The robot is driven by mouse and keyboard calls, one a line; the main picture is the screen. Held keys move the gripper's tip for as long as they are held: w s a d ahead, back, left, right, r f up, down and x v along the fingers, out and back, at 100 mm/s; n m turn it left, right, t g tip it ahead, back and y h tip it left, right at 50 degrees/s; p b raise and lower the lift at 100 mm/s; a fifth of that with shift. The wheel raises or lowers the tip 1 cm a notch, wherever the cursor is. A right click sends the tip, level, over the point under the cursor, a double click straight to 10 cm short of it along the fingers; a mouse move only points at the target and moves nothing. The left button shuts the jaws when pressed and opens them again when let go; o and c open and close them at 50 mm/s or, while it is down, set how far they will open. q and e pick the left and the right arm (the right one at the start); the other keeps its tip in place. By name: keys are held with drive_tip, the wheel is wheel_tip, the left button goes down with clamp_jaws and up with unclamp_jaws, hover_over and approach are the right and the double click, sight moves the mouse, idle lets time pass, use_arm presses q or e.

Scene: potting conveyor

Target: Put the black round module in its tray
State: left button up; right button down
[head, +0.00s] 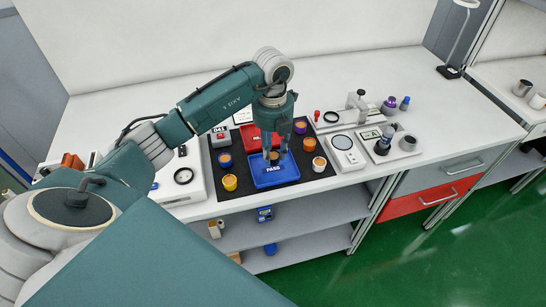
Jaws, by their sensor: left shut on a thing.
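My left gripper (272,154) points down over the blue tray (285,178) marked PASS, on a black mat. It is shut on a small round module (274,156) with an amber top. The fingers partly cover its side, which looks dark. The module is at the back part of the blue tray; I cannot tell whether it touches the tray floor. A red tray (252,138) lies behind, partly hidden by my left arm. My right gripper is out of view.
A scale (345,150) and a fixture (388,142) are to the right. The bench's back (355,75) is clear.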

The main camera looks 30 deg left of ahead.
sight(273, 157)
use_arm(q)
wheel_tip(273, 157, down, 3)
drive_tip(key=shift+f, duration=0.1)
drive_tip(key=shift+f, duration=0.2)
drive_tip(key=o, duration=1.1)
drive_tip(key=shift+r, duration=0.15)
